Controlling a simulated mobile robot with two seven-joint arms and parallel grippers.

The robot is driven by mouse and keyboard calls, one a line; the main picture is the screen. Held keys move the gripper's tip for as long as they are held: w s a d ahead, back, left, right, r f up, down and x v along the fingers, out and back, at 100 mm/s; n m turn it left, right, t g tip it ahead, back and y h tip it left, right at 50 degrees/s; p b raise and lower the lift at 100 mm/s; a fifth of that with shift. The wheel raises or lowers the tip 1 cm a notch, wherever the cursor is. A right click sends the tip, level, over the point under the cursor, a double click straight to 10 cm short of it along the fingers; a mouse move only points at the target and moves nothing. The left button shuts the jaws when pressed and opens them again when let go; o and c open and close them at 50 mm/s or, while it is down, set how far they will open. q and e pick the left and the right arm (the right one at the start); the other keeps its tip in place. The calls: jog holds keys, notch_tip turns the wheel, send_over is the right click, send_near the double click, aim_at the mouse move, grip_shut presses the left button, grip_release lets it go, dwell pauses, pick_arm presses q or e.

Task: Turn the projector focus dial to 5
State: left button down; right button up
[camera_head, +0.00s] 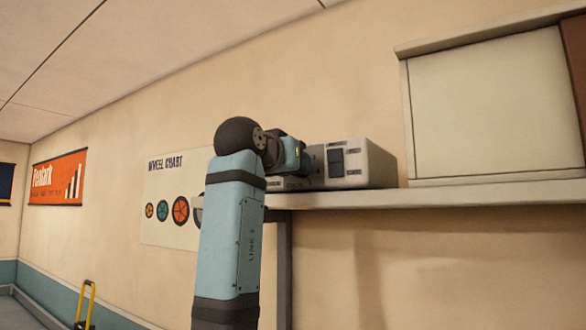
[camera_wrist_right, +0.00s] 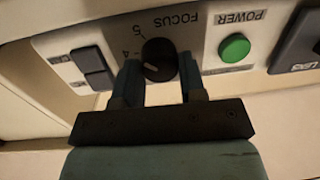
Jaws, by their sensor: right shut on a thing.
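The projector (camera_head: 362,160) is a pale box on a wall shelf in the head view, partly hidden by my right arm. In the right wrist view its panel appears upside down, with a round black focus dial (camera_wrist_right: 159,60) under the word FOCUS. The numbers 5 and 4 show at the dial's left side. A small light mark shows on the dial's lower left, but which number it points at is hard to tell. My right gripper (camera_wrist_right: 157,82) is shut on the dial, one finger on each side. My left gripper is in neither view.
A green POWER button (camera_wrist_right: 234,47) sits just right of the dial, and dark rocker switches (camera_wrist_right: 92,66) sit to its left. The shelf (camera_head: 450,194) runs right under a pale wall panel (camera_head: 490,105). A wheel chart (camera_head: 165,175) hangs behind my arm.

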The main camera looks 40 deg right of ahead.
jog(key=shift+f+m, duration=0.15)
jog(key=shift+m, duration=1.45)
jog(key=o, duration=0.9)
jog(key=b+v, duration=0.3)
jog(key=v, duration=1)
jog(key=shift+s+a+b, duration=0.3)
jog(key=shift+s+b, duration=0.05)
